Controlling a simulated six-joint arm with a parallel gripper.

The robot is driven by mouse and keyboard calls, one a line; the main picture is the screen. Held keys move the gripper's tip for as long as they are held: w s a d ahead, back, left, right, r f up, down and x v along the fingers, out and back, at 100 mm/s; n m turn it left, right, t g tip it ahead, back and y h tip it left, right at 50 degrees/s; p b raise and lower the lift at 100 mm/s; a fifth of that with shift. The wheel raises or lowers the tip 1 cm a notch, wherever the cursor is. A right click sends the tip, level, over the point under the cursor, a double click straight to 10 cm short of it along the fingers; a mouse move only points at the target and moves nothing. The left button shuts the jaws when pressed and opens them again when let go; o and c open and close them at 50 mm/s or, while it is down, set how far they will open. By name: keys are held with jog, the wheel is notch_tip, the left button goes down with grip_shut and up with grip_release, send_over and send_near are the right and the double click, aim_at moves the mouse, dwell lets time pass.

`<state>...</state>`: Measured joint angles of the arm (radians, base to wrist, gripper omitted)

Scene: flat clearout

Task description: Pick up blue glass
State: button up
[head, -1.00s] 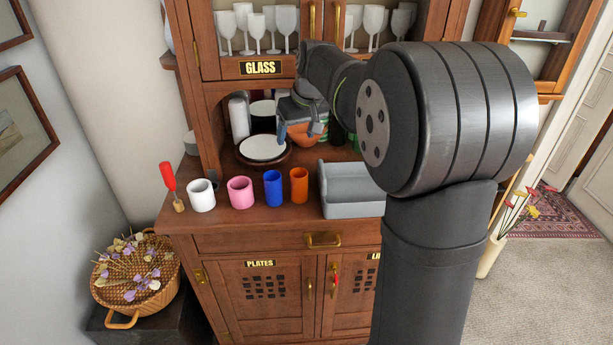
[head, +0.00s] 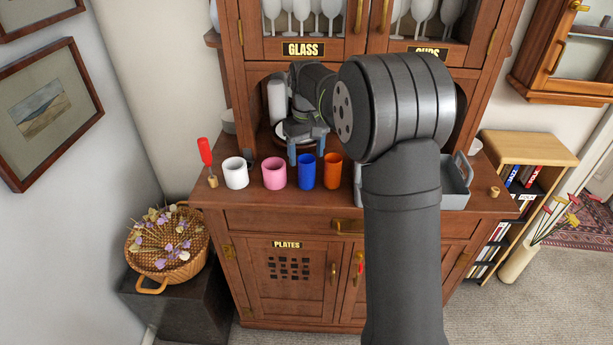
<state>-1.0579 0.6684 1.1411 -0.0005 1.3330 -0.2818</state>
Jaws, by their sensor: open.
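The blue glass (head: 306,172) stands upright on the wooden sideboard top, between a pink glass (head: 274,173) on its left and an orange glass (head: 332,170) on its right. My gripper (head: 307,157) points down just behind and above the blue glass, with its two bluish fingers apart. One finger shows above and between the pink and blue glasses, the other near the orange glass. I cannot tell whether the fingers touch any glass.
A white cup (head: 235,173) and a red-handled tool (head: 206,158) stand to the left. A grey tray (head: 456,188) lies to the right, partly behind my arm. The cabinet (head: 236,75) rises behind. The front strip of the sideboard is clear.

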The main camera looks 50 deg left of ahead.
aim_at(306, 170)
jog(key=shift+a+f, duration=0.15)
jog(key=shift+f, duration=3.25)
jog(key=c, duration=1.1)
